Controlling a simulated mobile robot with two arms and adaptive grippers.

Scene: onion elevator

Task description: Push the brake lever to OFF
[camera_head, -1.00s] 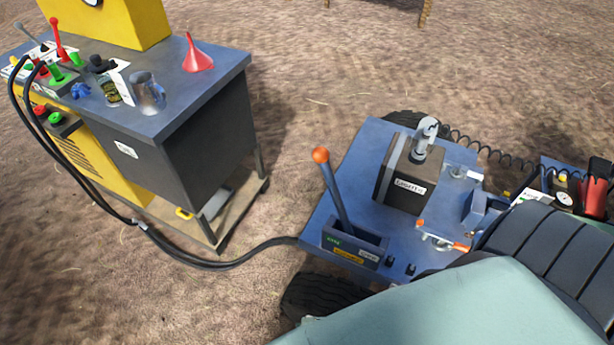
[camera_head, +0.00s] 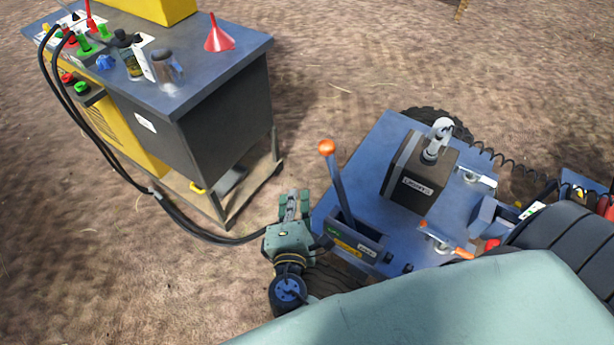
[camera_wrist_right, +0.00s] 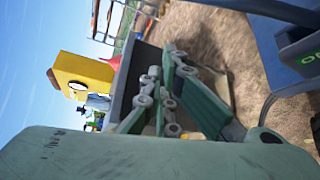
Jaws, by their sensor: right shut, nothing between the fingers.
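The brake lever (camera_head: 339,186) is a blue-grey bar with an orange ball knob (camera_head: 327,147). It rises from a slotted dark housing (camera_head: 355,243) with green, yellow and white labels on the blue deck, and leans up and left in the head view. My right gripper (camera_head: 293,200) is shut and empty, just left of the lever and the deck edge, apart from the lever. In the right wrist view my gripper's green fingers (camera_wrist_right: 205,108) show, and part of the housing (camera_wrist_right: 303,52) shows at the right edge. My left gripper is not in view.
A dark box (camera_head: 418,172) with a metal fitting stands on the deck right of the lever. A workbench (camera_head: 215,125) with a red funnel (camera_head: 218,36) stands at the left. Black hoses (camera_head: 190,226) run from it towards the deck. Bare ground lies between.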

